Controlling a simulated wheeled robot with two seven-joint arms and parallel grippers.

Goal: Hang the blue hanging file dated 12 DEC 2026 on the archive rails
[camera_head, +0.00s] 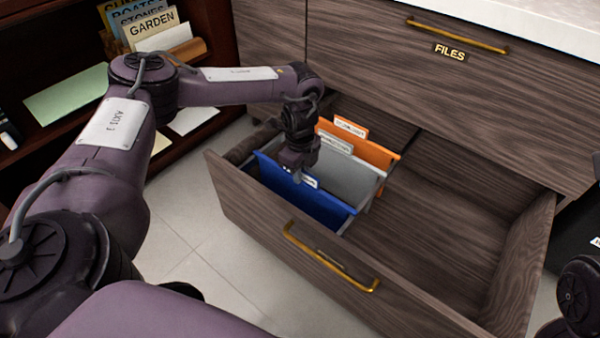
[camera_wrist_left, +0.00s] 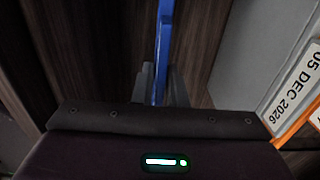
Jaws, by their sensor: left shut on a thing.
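The blue hanging file (camera_head: 305,203) is in the left part of the open drawer, nearest its front panel. My left gripper (camera_head: 298,174) is shut on its top edge, over the file's white tag, which is mostly covered; its date cannot be read. In the left wrist view the blue file (camera_wrist_left: 163,50) shows edge-on, between the fingers. A grey file (camera_head: 350,177) and an orange file (camera_head: 372,154) stand behind it, each with a white tag. In the left wrist view one tag (camera_wrist_left: 298,88) reads 05 DEC 2026. My right gripper is not seen.
The wooden drawer (camera_head: 250,207) has a brass handle (camera_head: 328,258) and bare room at its right. A cabinet front with a FILES plate (camera_head: 449,52) stands behind. A dark shelf with books (camera_head: 150,28) is at upper left.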

